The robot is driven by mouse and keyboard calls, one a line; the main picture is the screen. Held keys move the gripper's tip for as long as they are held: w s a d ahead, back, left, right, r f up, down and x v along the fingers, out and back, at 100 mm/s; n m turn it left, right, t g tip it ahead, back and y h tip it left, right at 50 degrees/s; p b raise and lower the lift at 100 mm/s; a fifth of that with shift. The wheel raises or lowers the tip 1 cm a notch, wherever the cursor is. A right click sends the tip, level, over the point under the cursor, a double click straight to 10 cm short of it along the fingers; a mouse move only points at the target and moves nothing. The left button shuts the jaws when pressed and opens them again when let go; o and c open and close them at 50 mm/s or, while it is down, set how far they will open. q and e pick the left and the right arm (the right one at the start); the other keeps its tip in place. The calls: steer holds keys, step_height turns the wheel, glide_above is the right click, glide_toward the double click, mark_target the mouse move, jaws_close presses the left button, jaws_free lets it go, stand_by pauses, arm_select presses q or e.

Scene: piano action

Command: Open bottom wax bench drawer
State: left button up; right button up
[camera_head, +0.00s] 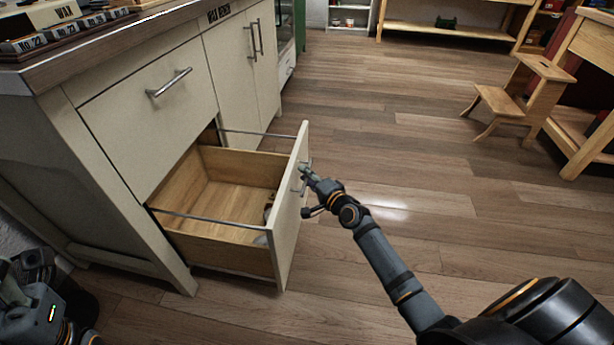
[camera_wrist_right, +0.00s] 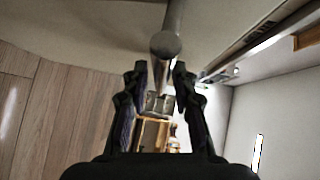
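The wax bench (camera_head: 120,165) stands at the left with its cream bottom drawer (camera_head: 289,215) pulled well out. The drawer's wooden inside shows, with a small dark item partly hidden behind the front panel. The drawer handle (camera_head: 304,178) is a metal bar on that front. My right gripper (camera_head: 308,173) is at this handle. In the right wrist view, its fingers (camera_wrist_right: 160,75) are apart, with the round end of the handle bar (camera_wrist_right: 165,45) near the gap between the tips. Contact is not clear. Parts of my left arm show at the lower left; its fingers are not clear.
The closed upper drawer (camera_head: 150,115) has a bar handle, and a closed cupboard (camera_head: 245,65) is beyond it. A wooden step stool (camera_head: 520,100) and a wooden bench stand at the right. The floor (camera_head: 400,150) between is clear.

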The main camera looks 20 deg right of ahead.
steer(key=v, duration=0.7)
steer(key=shift+s, duration=0.25)
steer(key=shift+d+r, duration=0.1)
